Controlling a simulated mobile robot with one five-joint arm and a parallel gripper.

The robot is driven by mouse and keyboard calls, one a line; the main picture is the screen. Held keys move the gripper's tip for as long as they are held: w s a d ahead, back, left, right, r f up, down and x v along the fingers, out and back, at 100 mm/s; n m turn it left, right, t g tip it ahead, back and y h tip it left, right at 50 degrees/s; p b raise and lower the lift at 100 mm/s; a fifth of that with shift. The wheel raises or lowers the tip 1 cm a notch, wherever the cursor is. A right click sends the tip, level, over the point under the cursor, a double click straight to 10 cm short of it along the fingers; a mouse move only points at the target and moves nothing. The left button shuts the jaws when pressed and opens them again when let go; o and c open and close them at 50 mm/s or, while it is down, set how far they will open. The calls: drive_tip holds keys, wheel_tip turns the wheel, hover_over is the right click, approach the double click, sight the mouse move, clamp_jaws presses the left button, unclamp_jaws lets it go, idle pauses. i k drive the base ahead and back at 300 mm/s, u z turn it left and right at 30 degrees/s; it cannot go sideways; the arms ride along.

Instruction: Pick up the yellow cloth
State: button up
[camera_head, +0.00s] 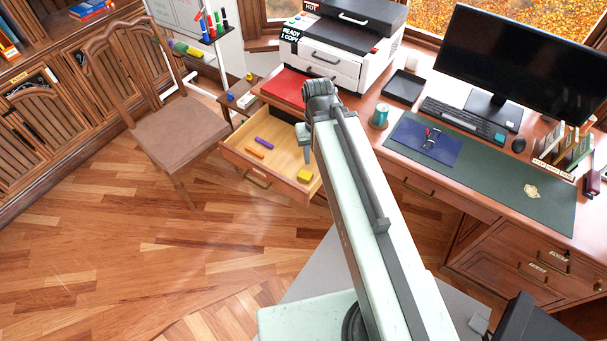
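No item in view is clearly a yellow cloth. A small yellow item (304,175) lies in the open desk drawer (235,154), near its front right corner; it looks block-like. Another yellow item (181,47) lies on a ledge below the whiteboard at the top left, too small to identify. A cream-yellow patch (532,192) shows on the green desk mat. My arm reaches forward over the drawer's right side. My gripper (304,143) is at its far end, partly hidden by the arm, above the drawer and apart from these items. Its finger opening cannot be made out.
A purple stick (264,142) and an orange stick (255,153) lie in the drawer. A chair (178,130) stands left of it. The desk holds a printer (335,65), red folder (284,88), tape spool (380,116), keyboard (460,120) and monitor (505,60). Floor at the lower left is clear.

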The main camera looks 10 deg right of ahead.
sight(305, 176)
drive_tip(key=u, duration=4.35)
drive_tip(key=k, duration=1.25)
drive_tip(key=z, duration=1.2)
